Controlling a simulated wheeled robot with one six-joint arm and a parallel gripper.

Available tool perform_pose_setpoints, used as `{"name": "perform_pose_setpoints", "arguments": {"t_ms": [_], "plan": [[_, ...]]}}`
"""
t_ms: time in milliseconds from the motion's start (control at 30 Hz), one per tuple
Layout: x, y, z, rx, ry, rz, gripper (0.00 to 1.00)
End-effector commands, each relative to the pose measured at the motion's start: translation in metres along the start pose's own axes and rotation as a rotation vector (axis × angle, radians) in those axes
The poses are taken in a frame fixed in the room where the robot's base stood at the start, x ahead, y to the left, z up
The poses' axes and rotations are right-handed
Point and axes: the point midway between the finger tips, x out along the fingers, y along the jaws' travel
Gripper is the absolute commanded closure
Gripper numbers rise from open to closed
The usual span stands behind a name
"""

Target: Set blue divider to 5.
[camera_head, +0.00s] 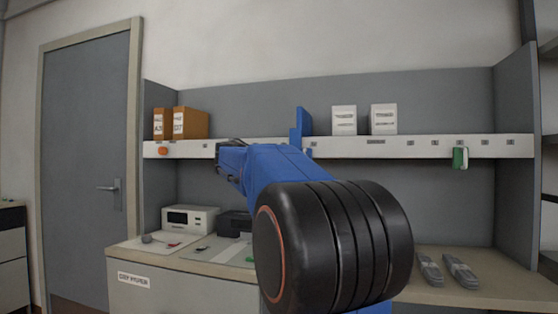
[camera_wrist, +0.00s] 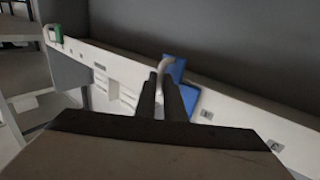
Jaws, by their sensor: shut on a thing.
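The blue divider (camera_head: 303,122) stands upright on the long pale shelf (camera_head: 430,146), left of two white boxes. Its lower part is hidden behind my blue arm in the head view. In the wrist view the blue divider (camera_wrist: 188,96) is right beside the fingers, with a pale curved piece at its top. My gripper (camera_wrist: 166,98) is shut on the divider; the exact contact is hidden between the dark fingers. In the head view my arm hides the fingertips.
Two white boxes (camera_head: 344,120) stand right of the divider, and orange-brown boxes (camera_head: 181,124) at the shelf's left. A green tag (camera_head: 460,158) hangs from the right of the shelf edge, which carries small labels. Below are a counter with a white device (camera_head: 190,218) and grey items (camera_head: 460,270).

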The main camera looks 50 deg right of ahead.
Motion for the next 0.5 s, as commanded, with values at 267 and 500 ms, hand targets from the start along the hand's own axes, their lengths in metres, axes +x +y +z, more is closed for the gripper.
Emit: {"name": "perform_pose_setpoints", "arguments": {"t_ms": [267, 500], "plan": [[0.015, 0.024, 0.000, 0.000, 0.000, 0.002, 1.00], [0.017, 0.027, 0.000, 0.000, 0.000, 0.003, 1.00]]}}
